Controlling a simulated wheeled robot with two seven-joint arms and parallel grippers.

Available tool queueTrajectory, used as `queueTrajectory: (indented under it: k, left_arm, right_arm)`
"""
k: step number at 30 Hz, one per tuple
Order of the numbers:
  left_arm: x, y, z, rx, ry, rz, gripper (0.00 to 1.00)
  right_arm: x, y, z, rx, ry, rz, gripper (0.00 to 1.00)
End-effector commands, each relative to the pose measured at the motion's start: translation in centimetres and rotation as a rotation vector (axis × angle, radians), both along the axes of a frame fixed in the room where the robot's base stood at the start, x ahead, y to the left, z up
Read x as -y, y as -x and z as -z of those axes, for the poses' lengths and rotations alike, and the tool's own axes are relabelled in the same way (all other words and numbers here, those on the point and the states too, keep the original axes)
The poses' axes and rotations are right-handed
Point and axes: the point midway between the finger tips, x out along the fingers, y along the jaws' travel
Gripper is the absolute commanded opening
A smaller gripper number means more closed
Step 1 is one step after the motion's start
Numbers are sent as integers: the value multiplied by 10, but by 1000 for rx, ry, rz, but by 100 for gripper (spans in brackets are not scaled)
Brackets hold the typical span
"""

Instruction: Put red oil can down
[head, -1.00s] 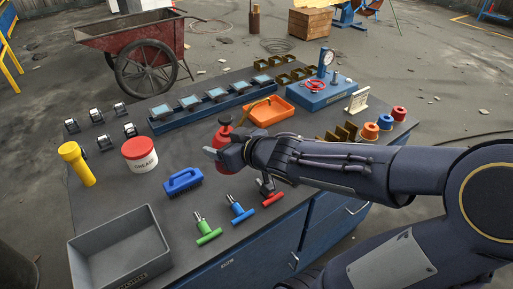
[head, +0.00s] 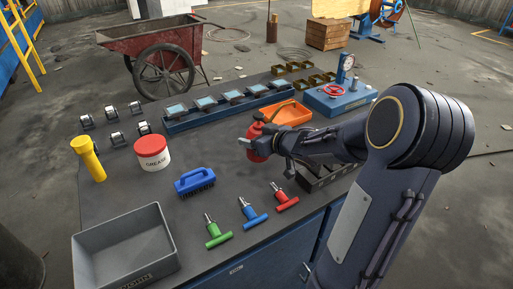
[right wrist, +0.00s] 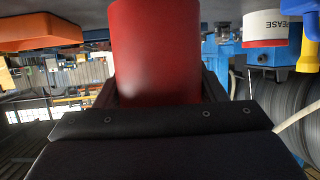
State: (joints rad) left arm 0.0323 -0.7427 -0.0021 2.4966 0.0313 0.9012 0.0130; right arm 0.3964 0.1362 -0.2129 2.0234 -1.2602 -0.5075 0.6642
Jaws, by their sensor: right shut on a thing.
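The red oil can (head: 257,149) stands roughly upright in the middle of the workbench, just left of the orange tray (head: 288,115) and to the right of the grease tub. My right gripper (head: 268,151) reaches in from the right and is shut around its body. In the right wrist view the red can (right wrist: 155,50) fills the space between the fingers (right wrist: 157,95), and that view is upside down. The can's base is cut off there, so I cannot tell whether it touches the bench top. My left gripper is not in view.
The blue brush (head: 194,182), grease tub (head: 152,153) and green, blue and red T-handle tools (head: 286,198) lie nearer me. A grey bin (head: 124,250) is at front left. Some bench top left of the can is clear.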

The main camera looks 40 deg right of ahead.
Motion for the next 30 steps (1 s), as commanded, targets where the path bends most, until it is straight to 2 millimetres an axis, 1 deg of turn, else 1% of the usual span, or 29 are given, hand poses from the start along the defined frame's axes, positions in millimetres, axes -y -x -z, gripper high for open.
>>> queueTrajectory:
  k: [3, 6, 8, 10, 16, 21, 22, 26, 30]
  left_arm:
    - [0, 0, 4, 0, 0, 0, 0]
    - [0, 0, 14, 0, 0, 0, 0]
    - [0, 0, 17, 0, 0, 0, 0]
    - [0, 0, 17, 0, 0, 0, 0]
    - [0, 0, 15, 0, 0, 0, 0]
    - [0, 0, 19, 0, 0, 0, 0]
    - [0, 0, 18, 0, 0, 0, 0]
    - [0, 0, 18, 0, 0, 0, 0]
    - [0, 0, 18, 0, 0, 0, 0]
  right_arm:
    - [6, -5, 11, -1, 0, 1, 30]
    - [5, -5, 29, -1, -1, -1, 30]
    - [6, -5, 37, -1, -1, 0, 30]
    - [6, -5, 39, 2, 0, 1, 30]
    - [6, -5, 37, 3, 1, 1, 30]
    - [6, -5, 43, 2, 1, 1, 30]
    - [5, -4, 42, 0, 0, 1, 68]
    - [5, -4, 42, 0, 0, 1, 85]
    - [5, -4, 42, 0, 0, 1, 86]
